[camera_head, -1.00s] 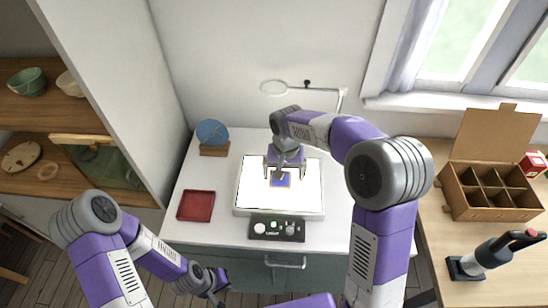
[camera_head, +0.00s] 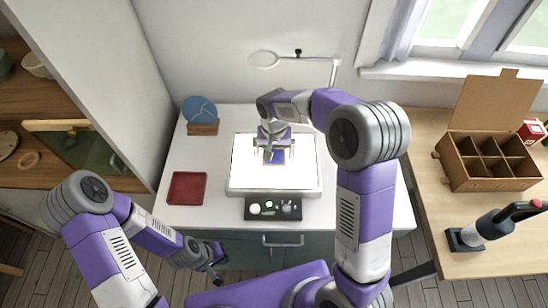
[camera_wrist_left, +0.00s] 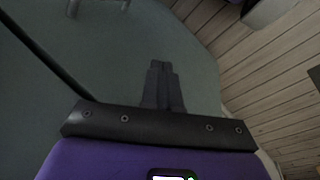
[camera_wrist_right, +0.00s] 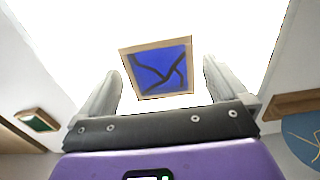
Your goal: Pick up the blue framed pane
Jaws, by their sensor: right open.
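The blue framed pane (camera_wrist_right: 160,70) shows in the right wrist view, a blue square with dark branching lines in a light wooden frame. It lies on the bright white light panel (camera_head: 305,175), and in the head view the pane (camera_head: 275,157) is partly hidden by my right gripper. My right gripper (camera_head: 272,150) is open above the panel; in the right wrist view its two fingers (camera_wrist_right: 162,92) stand apart with the pane between and beyond them. My left gripper (camera_head: 218,268) hangs low in front of the cabinet; its fingers (camera_wrist_left: 163,72) are together with nothing between them.
A red tray (camera_head: 187,187) lies left of the panel. A blue disc on a wooden stand (camera_head: 203,130) is behind it. A control box (camera_head: 273,208) sits at the panel's front. A lamp arm (camera_head: 333,75) stands behind. A compartment box (camera_head: 490,165) is on the right table.

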